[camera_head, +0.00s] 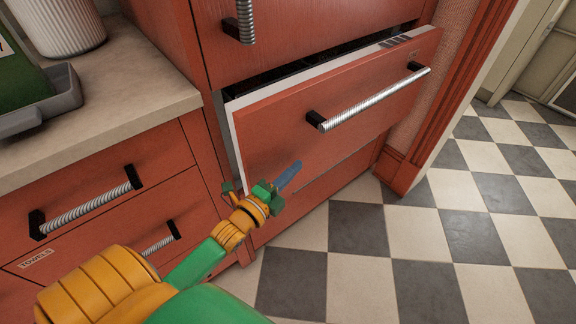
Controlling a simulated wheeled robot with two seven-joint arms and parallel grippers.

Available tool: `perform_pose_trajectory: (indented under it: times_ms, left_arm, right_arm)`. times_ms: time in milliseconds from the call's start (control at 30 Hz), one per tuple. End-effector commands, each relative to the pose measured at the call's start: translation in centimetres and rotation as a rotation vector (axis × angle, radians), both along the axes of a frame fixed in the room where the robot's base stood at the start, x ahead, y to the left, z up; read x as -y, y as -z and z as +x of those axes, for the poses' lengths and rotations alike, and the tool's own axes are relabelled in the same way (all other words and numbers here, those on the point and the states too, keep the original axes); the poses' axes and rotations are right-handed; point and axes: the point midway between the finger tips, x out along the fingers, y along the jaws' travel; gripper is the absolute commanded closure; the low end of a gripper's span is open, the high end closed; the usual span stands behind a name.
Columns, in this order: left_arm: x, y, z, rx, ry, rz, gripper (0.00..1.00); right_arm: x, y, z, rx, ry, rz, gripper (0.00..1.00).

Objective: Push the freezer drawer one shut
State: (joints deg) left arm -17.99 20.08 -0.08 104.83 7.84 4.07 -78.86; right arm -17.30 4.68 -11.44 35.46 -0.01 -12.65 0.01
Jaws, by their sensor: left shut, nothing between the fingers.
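The freezer drawer (345,135) is a red panel with a ribbed silver handle (375,100), set below an upper red door. It stands partly open, with a dark gap along its top and a white inner edge at its left side. My left gripper (289,176) is shut and empty, in front of the lower left part of the drawer front, below the handle. I cannot tell whether its tip touches the panel. My right gripper is not in view.
A counter (120,105) with a white ribbed pot (62,25) and a grey tray (45,103) is at the left, above red drawers with handles. The checkered floor (420,240) is clear at the right. A red door frame (440,95) stands beside the freezer.

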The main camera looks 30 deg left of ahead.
Motion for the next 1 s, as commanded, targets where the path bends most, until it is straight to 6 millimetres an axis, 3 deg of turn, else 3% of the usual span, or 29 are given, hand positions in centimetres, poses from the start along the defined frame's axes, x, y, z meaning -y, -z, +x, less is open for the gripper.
perform_pose_trajectory:
  times_ms: [200, 533, 800, 1000]
  left_arm:
    - [-1.6, 0.0, 0.6, 0.0, 0.001, 0.001, 1.0]
    - [-1.9, 0.0, 0.6, 0.0, 0.001, 0.0, 1.0]
    - [-4.9, 0.0, 1.7, 0.001, -0.001, 0.002, 1.0]
    - [-5.0, 0.0, 1.8, 0.001, -0.001, -0.002, 1.0]
  right_arm:
    - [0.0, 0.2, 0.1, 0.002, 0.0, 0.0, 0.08]
    - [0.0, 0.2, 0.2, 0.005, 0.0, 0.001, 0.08]
    - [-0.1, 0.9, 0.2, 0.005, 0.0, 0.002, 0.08]
    - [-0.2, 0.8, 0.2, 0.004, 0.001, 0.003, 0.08]
